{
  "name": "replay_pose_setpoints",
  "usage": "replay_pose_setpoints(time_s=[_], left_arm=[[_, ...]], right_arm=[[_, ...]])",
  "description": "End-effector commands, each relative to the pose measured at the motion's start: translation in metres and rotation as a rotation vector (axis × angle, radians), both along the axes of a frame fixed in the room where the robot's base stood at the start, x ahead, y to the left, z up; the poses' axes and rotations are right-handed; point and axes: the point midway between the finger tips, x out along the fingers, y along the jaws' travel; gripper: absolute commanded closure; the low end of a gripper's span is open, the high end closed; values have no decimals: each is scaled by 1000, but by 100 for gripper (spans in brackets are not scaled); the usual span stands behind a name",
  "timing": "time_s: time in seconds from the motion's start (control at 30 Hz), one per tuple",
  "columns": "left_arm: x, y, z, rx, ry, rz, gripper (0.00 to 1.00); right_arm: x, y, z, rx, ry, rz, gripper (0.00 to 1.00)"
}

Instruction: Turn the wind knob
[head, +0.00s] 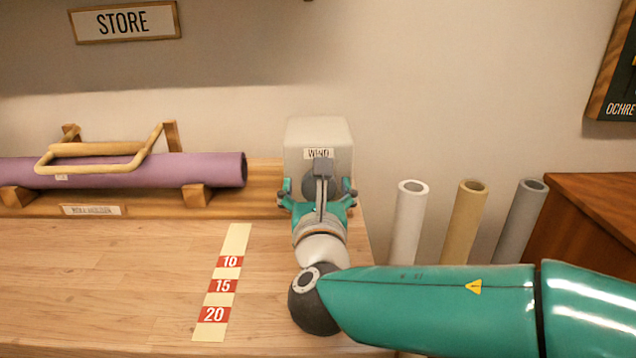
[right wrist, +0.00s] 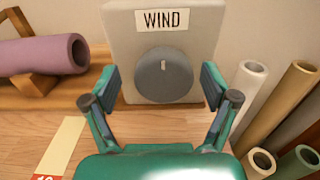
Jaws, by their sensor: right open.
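The wind knob is a round dark grey dial (right wrist: 164,75) with a short pale mark pointing up near its top. It sits on the front of a light grey box (right wrist: 120,40) with a WIND label (right wrist: 162,19). In the head view the box (head: 319,132) stands at the table's back right, and my arm covers much of the knob (head: 345,165). My right gripper (head: 318,190) is open in front of the knob. In the right wrist view its fingers (right wrist: 160,88) stand at either side of the knob, apart from it. My left gripper is not in view.
A purple roll (head: 215,169) lies on a wooden cradle (head: 265,185) left of the box. A numbered strip (head: 236,240) lies on the table (head: 110,270). Several upright tubes, including a white one (head: 407,220), stand right of the table beside a brown cabinet (head: 600,200).

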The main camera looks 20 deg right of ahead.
Motion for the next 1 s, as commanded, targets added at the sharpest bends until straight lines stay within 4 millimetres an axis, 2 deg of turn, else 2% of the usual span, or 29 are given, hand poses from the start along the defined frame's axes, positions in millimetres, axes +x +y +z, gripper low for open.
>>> replay_pose_setpoints(time_s=[0.23, 0.27, 0.6, 0.83, 1.0], left_arm=[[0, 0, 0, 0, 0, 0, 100], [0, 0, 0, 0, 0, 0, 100], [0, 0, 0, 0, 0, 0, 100], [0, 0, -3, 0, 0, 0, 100], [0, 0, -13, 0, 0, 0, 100]], right_arm=[[-1, -5, 0, 0, 1, -10, 14], [-1, -6, 0, 0, 1, -10, 18], [-1, -6, 0, 0, 1, -12, 73], [-2, -7, -1, 15, -4, -14, 73], [-2, -7, -3, 64, -20, -13, 73]])
